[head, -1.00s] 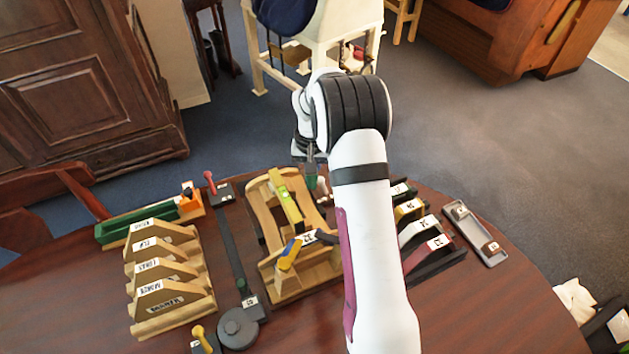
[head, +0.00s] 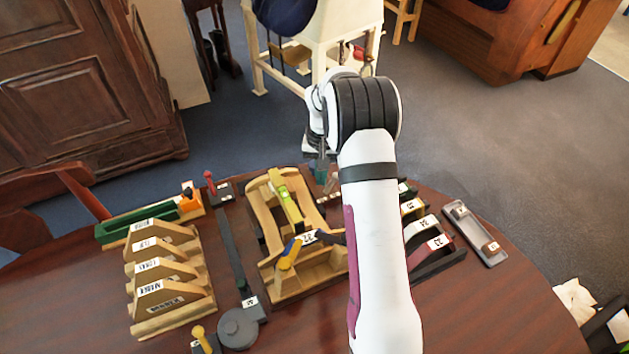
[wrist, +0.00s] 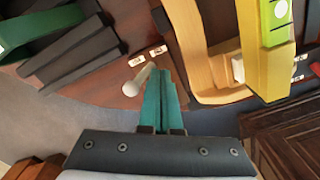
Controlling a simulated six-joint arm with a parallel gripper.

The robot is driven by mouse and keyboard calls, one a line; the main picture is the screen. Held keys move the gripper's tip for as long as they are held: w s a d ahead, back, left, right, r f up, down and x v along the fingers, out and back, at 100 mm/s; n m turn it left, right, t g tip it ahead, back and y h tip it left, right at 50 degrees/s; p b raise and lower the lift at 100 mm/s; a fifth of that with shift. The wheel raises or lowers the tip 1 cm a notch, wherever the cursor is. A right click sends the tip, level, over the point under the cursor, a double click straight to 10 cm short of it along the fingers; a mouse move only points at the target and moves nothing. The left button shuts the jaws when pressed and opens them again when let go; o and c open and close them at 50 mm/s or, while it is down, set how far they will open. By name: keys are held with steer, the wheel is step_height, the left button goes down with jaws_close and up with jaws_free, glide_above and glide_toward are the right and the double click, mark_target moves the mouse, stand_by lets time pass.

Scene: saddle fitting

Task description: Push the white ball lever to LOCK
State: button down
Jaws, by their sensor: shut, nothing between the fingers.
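The white ball lever (wrist: 138,80) shows in the wrist view as a pale stick with a rounded end, just left of my gripper's fingertips (wrist: 160,74). I cannot tell whether they touch. Two small white labels (wrist: 147,56) sit on the table side beyond the lever; their words are too small to read. In the head view the lever (head: 331,184) is a small pale shape beside my gripper (head: 320,172), near the table's far edge and partly hidden by my arm. My green fingers are shut with nothing between them.
A wooden saddle stand (head: 268,215) with a yellow-green level bar (head: 289,205) stands left of my gripper. Dark numbered blocks (head: 425,232) and a grey tray (head: 474,234) lie to the right. Labelled wooden wedges (head: 160,290) and a green box (head: 140,225) are at left.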

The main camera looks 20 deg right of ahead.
steer(key=shift+a, duration=0.55)
step_height(320, 180, up, 7)
steer(key=shift+a, duration=0.1)
stand_by(0.4)
steer(key=s+a+r+y, duration=0.1)
steer(key=s+a+r, duration=0.45)
steer(key=s, duration=0.45)
steer(key=s+a+r, duration=0.5)
steer(key=s+a, duration=0.2)
steer(key=s, duration=0.2)
steer(key=s+a+f, duration=0.2)
steer(key=s+a, duration=0.2)
steer(key=s, duration=0.9)
steer(key=shift+s+y, duration=0.35)
steer(key=shift+y, duration=0.05)
steer(key=shift+a, duration=0.1)
